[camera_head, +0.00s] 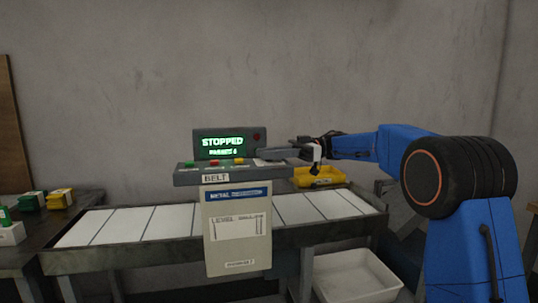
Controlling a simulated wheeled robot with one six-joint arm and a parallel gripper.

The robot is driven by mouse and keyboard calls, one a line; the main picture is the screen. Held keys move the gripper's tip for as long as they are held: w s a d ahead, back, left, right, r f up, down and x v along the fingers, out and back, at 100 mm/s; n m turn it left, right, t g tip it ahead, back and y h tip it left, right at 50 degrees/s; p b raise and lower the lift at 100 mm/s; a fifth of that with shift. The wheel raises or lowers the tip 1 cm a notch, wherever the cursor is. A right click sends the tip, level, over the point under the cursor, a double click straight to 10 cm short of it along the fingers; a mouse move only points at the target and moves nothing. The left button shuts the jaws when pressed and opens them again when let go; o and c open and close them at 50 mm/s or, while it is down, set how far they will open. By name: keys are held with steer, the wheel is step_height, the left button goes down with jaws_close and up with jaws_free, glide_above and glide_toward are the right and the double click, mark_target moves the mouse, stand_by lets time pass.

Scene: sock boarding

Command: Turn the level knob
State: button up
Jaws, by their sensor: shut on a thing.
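The control panel (215,177) is a grey sloped box above the belt, with small coloured buttons on its top. My gripper (275,153) reaches in from the right, low over the panel's right end. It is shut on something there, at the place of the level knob. The knob itself is hidden by the fingers, so its angle cannot be told. A pale label (268,162) shows just below the fingers. The display (222,143) behind the buttons reads "STOPPED" in green, with a smaller "PASSED" line below.
The belt (165,222) with white slats runs left to right behind the front cabinet (238,255), which carries a "LEVEL" sheet. A white bin (355,280) stands below right. Yellow and green boxes (60,198) are at left.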

steer(key=shift+n+g+h, duration=0.6)
steer(key=shift+n+g, duration=0.1)
steer(key=shift+g, duration=0.3)
steer(key=o, duration=1)
steer(key=shift+a, duration=0.1)
